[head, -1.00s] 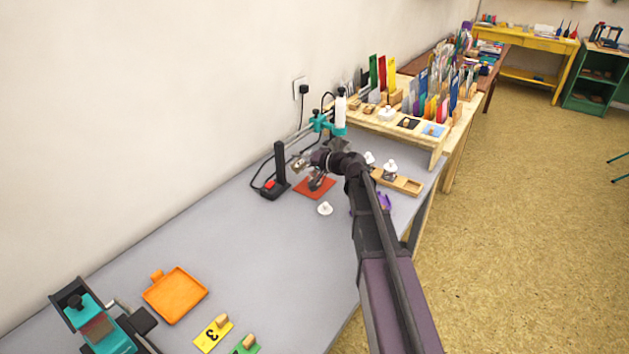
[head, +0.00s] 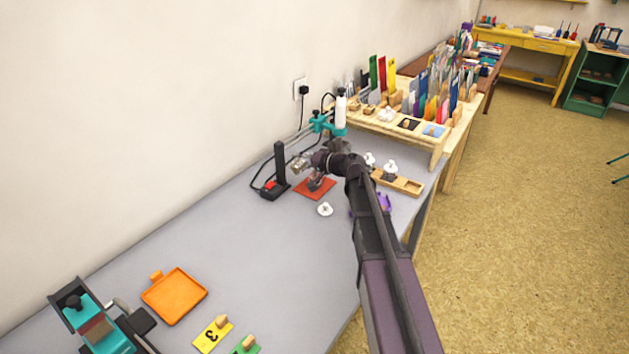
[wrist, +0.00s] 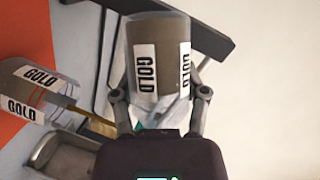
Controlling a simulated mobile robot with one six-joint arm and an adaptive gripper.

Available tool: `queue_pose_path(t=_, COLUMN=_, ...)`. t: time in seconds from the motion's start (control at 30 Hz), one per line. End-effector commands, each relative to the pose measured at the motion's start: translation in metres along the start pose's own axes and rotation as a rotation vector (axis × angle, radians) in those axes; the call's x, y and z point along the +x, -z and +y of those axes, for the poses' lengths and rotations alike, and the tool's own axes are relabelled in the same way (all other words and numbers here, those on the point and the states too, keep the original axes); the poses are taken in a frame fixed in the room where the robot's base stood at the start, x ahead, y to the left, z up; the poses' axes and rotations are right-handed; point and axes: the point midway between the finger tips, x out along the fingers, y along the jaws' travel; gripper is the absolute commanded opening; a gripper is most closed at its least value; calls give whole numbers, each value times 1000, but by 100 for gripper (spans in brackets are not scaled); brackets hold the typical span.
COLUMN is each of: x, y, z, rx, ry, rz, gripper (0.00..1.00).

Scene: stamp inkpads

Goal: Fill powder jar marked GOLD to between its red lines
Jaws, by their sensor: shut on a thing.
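My gripper (wrist: 160,96) is shut on a clear container marked GOLD (wrist: 160,60), which holds grey-brown powder. A second clear jar marked GOLD (wrist: 38,90) with red lines on its wall shows at the left of the wrist view, on the orange-red mat (wrist: 12,140). A thin golden-brown strip (wrist: 95,122) shows between the jar and my gripper; I cannot tell whether it is powder. The jar's powder level is unclear. In the head view my gripper (head: 318,178) is over the orange-red mat (head: 308,192), and my arm partly hides the held container.
A black post with a red switch (head: 271,187) stands left of the mat. A white lid (head: 325,209) lies in front. A wooden tray (head: 404,185) and white-topped jars (head: 390,168) are to the right. The grey table (head: 230,240) is clear toward the orange tray (head: 174,295).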

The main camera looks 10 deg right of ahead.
Motion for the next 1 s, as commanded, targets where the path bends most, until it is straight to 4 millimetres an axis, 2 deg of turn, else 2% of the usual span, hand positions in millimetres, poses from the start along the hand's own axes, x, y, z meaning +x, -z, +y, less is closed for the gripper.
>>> queue_pose_path(t=1.0, x=1, y=-2, z=3, rx=53, ry=29, rz=1, gripper=6)
